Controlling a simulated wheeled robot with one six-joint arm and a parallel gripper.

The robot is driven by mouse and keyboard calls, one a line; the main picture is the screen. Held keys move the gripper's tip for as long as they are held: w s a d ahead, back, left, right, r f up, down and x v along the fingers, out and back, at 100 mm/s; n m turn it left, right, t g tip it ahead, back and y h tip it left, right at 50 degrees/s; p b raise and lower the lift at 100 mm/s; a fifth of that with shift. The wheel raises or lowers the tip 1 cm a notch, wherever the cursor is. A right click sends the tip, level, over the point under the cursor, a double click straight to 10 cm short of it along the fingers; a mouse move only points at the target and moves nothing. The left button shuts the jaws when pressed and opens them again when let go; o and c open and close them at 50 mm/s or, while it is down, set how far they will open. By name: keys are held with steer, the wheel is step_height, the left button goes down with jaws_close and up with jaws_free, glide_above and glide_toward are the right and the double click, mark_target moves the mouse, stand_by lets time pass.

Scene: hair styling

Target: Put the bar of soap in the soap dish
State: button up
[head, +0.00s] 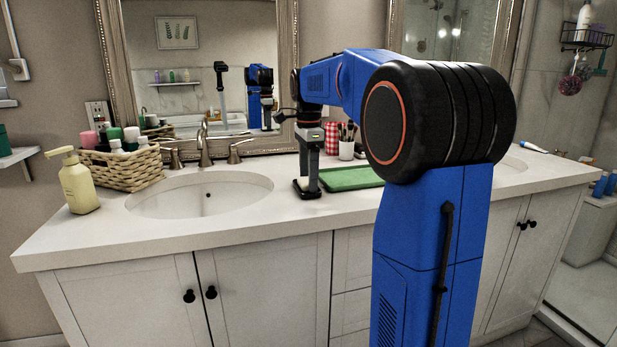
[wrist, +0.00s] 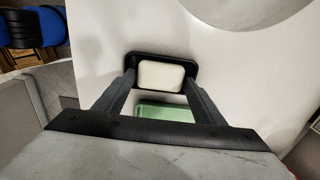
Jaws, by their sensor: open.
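The cream bar of soap (wrist: 161,75) lies flat inside the black rectangular soap dish (wrist: 160,56) in the wrist view. The dish's dark rim shows around the bar. My gripper (wrist: 160,80) is open, with one finger at each side of the bar at the near end of the dish. I cannot tell whether the fingers touch the dish. In the head view my gripper (head: 308,183) points straight down over the dish (head: 303,194), which sits on the white counter to the right of the left sink. My fingers partly hide the bar there.
A green tray or mat (head: 352,178) lies just right of my gripper; part of it shows between my fingers. A red checked cup (head: 331,140) and a brush cup (head: 346,150) stand behind. The sink (head: 200,193), wicker basket (head: 125,168) and yellow dispenser (head: 78,185) are left.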

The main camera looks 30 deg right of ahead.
step_height(320, 180, up, 12)
steer(key=s+a+f+n+t, duration=0.1)
steer(key=s+a+f+n, duration=0.4)
steer(key=s+f+n, duration=0.2)
steer(key=s+a+f+n+t, duration=0.2)
steer(key=s+a+f+n, duration=0.4)
steer(key=s+f, duration=0.6)
steer(key=s+a+f+n+t, duration=0.1)
steer(key=s+a+f+n, duration=0.4)
steer(key=s+f+n, duration=0.3)
steer(key=s+f, duration=0.1)
steer(key=s, duration=0.3)
steer(key=shift+a+f+t, duration=0.3)
steer(key=shift+f+t, duration=0.05)
steer(key=shift+t, duration=0.05)
